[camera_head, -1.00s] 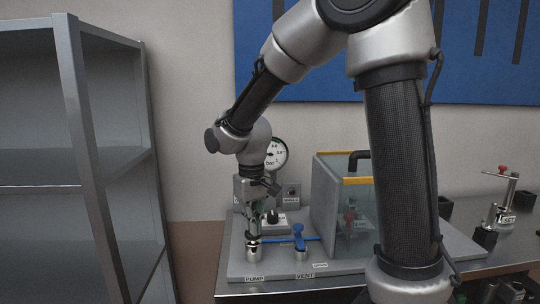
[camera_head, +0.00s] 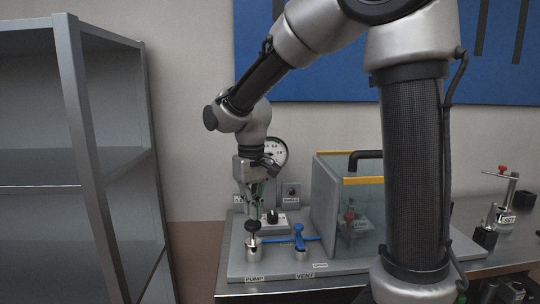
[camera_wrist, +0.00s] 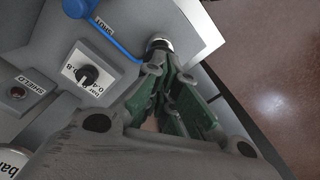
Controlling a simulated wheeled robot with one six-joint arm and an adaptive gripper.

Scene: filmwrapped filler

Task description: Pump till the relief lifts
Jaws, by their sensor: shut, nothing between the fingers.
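The pump (camera_head: 253,246), labelled PUMP, is a metal cylinder at the front left of the grey bench plate. Its dark plunger knob stands raised above the cylinder. My gripper (camera_head: 254,210) points down just above the knob, shut and empty; I cannot tell whether it touches. In the wrist view the pump (camera_wrist: 159,44) shows just past my green fingertips (camera_wrist: 170,66), which hide part of it. The round pressure gauge (camera_head: 278,152) is behind my wrist, partly hidden, its reading unclear. A clear-sided enclosure (camera_head: 333,205) with yellow edging holds a small fitting with red on it (camera_head: 350,216).
The blue-handled vent (camera_head: 298,238) stands close right of the pump, with a blue line beside it. A black selector knob (camera_wrist: 88,76) and a SHIELD box with a red lamp (camera_wrist: 17,92) sit behind. A grey shelf (camera_head: 100,160) stands left. A red-topped SET fixture (camera_head: 503,200) is right.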

